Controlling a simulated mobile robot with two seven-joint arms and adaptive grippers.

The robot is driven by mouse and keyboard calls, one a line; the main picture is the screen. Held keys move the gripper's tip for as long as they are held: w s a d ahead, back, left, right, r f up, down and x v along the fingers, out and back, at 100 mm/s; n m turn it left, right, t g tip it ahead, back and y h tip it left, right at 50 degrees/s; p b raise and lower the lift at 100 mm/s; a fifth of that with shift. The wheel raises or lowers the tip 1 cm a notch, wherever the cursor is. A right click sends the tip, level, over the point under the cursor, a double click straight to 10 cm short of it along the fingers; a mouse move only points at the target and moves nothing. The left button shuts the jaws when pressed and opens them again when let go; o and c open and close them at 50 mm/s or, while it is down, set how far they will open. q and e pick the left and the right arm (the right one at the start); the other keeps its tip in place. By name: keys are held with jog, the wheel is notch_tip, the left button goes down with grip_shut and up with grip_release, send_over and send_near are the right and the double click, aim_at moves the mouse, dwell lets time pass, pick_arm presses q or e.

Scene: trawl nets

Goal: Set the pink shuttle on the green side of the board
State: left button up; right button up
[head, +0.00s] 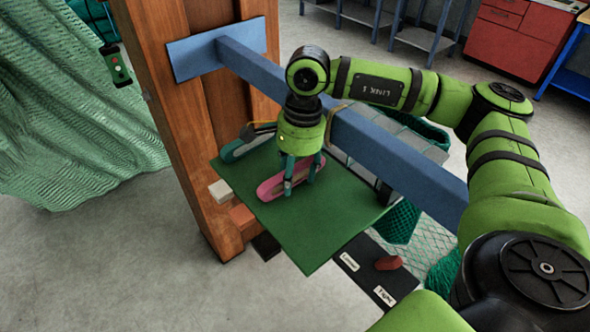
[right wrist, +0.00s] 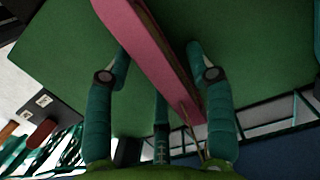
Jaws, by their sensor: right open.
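The pink shuttle (head: 270,189) lies on the green board (head: 315,232), which has a wholly green visible surface. My right gripper (head: 300,187) is directly above the board, with its fingers pointing down around the shuttle. In the right wrist view the pink shuttle (right wrist: 160,50) runs between the spread teal fingers (right wrist: 157,66), with a visible gap on either side. The gripper hides part of the shuttle in the head view. I cannot tell whether the fingers touch the board. My left gripper is not in view.
A teal shuttle-like piece (head: 234,150) sits at the board's far left edge. A blue beam (head: 400,157) runs beside the board from a wooden post (head: 162,60). A black labelled panel with a red knob (head: 388,263) is at the near right. Green netting (head: 75,130) hangs left.

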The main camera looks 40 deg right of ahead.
aim_at(301, 168)
jog(key=shift+r, duration=0.35)
notch_tip(301, 168, up, 12)
jog(key=d+b, duration=0.1)
jog(key=b, duration=0.2)
jog(key=shift+d+f, duration=0.2)
